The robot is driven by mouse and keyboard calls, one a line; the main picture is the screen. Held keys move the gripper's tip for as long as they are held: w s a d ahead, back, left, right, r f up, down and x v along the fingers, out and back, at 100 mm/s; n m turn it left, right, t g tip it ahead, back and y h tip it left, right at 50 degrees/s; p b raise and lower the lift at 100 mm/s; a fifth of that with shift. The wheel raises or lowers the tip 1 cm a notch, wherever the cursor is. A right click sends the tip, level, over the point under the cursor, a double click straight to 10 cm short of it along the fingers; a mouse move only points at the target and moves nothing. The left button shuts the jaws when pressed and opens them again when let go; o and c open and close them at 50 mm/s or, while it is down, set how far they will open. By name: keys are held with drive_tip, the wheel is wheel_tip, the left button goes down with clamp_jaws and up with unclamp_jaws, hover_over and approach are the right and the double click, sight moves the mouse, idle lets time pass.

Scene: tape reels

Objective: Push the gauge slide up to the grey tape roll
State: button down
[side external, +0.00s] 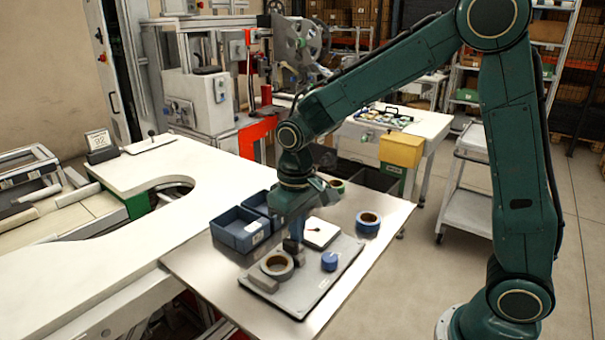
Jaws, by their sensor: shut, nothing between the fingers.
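The grey tape roll (277,265), with a brown core, lies flat on a grey board (318,286) on the table. A small grey block (262,282) sits against its front left side. Another small grey piece (298,259), which looks like the gauge slide, stands just right of the roll, partly hidden under my gripper. My gripper (292,246) is shut and empty, pointing down at this piece, close to the roll's back right edge. I cannot tell whether the gripper touches the piece, or whether the piece touches the roll.
A blue tape roll (368,222) lies on the table behind right. Blue bins (238,229) stand at back left. The table's front right is clear.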

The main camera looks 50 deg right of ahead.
drive_tip(key=shift+a, duration=0.3)
drive_tip(key=shift+d, duration=0.4)
idle(0.5)
drive_tip(key=shift+r, duration=0.1)
wheel_tip(320, 180, up, 7)
idle(0.9)
idle(0.3)
